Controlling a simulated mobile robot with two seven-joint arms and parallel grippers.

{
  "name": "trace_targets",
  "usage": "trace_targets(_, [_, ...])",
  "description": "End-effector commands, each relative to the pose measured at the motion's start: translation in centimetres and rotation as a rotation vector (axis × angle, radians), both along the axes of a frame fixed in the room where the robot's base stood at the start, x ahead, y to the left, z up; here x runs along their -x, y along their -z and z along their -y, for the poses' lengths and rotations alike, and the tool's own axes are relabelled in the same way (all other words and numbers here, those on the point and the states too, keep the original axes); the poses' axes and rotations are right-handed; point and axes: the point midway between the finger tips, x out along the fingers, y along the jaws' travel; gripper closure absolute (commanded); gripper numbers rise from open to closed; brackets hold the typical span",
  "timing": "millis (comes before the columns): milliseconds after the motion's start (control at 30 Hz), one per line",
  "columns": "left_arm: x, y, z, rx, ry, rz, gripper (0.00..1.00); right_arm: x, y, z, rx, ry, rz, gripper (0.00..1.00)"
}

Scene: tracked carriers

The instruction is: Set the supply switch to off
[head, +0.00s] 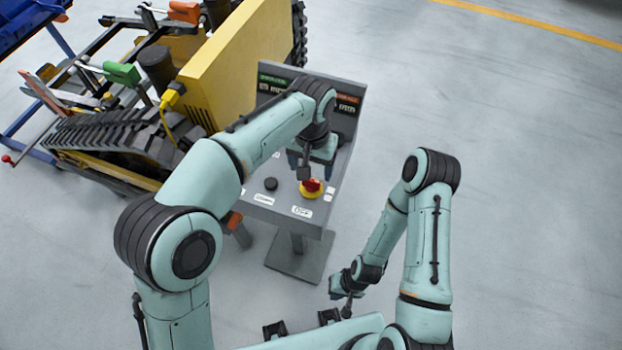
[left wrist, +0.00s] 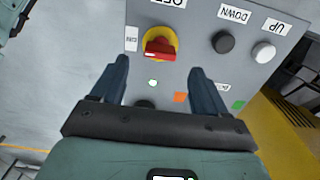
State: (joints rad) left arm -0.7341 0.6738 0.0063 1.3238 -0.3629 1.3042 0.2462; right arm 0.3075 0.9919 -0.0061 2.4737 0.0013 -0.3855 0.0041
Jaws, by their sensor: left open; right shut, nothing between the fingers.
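The supply switch is a red rotary handle on a yellow disc (head: 311,188) on the sloped grey control panel (head: 281,211). It also shows in the left wrist view (left wrist: 160,45), beside a cropped label that seems to read OFF (left wrist: 168,2). I cannot tell which setting the handle is at. My left gripper (head: 304,172) is over the panel, just above the switch in the head view. In the left wrist view its two fingers (left wrist: 158,68) are apart and the handle shows between and beyond their tips, not held. My right gripper (head: 345,302) is shut and empty, low right of the panel.
A black button (left wrist: 223,42) labelled DOWN and a white button (left wrist: 263,52) labelled UP sit beside the switch. A yellow tracked carrier (head: 225,65) stands close at the panel's left. The floor to the right is clear, with a yellow line (head: 540,22) far off.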

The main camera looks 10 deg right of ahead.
Motion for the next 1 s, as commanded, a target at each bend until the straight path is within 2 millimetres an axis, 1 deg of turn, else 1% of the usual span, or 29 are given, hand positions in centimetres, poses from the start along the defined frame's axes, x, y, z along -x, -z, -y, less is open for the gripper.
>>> trace_targets(33, [0.1, 1.4, 0.0, -0.002, 0.000, -0.003, 0.26, 0.3, 0.4, 0.0, 0.000, 0.000, -0.003, 1.00])
trace_targets(100, [0.1, 2.7, -0.1, -0.002, 0.000, -0.003, 0.26, 0.4, 0.6, 0.0, 0.000, 0.000, -0.004, 1.00])
trace_targets(200, [0.1, 4.4, -0.1, -0.002, -0.001, -0.002, 0.26, 0.6, 0.9, 0.0, 0.000, 0.000, -0.007, 1.00])
trace_targets(300, [0.0, 5.6, 0.0, -0.001, -0.001, -0.001, 0.26, 0.7, 1.0, 0.0, 0.000, 0.000, -0.007, 1.00])
trace_targets(400, [0.0, 6.3, 0.0, -0.001, -0.001, -0.001, 0.26, 0.7, 1.1, 0.0, 0.000, 0.000, -0.008, 1.00])
trace_targets(500, [0.0, 6.7, 0.0, 0.000, -0.001, 0.000, 0.26, 0.7, 1.1, 0.0, 0.000, 0.000, -0.008, 1.00])
trace_targets(767, [0.0, 6.7, 0.0, 0.001, -0.001, 0.001, 0.26, 0.7, 1.1, 0.0, 0.000, 0.000, -0.007, 1.00])
trace_targets(800, [0.0, 6.7, 0.0, 0.001, -0.001, 0.001, 0.39, 0.7, 1.1, 0.0, 0.000, 0.000, -0.007, 1.00])
trace_targets(867, [0.0, 6.7, 0.0, 0.001, -0.001, 0.001, 0.58, 0.7, 1.1, 0.0, 0.000, 0.000, -0.008, 1.00])
trace_targets(900, [0.0, 6.7, 0.0, 0.001, -0.001, 0.001, 0.71, 0.7, 1.1, 0.0, 0.000, 0.000, -0.008, 1.00])
trace_targets(933, [0.0, 6.7, 0.0, 0.001, -0.001, 0.001, 0.81, 0.7, 1.1, 0.0, 0.000, 0.000, -0.008, 1.00])
trace_targets(1000, [0.0, 6.7, 0.0, 0.001, -0.001, 0.001, 0.82, 0.7, 1.1, 0.0, 0.000, 0.000, -0.007, 1.00])
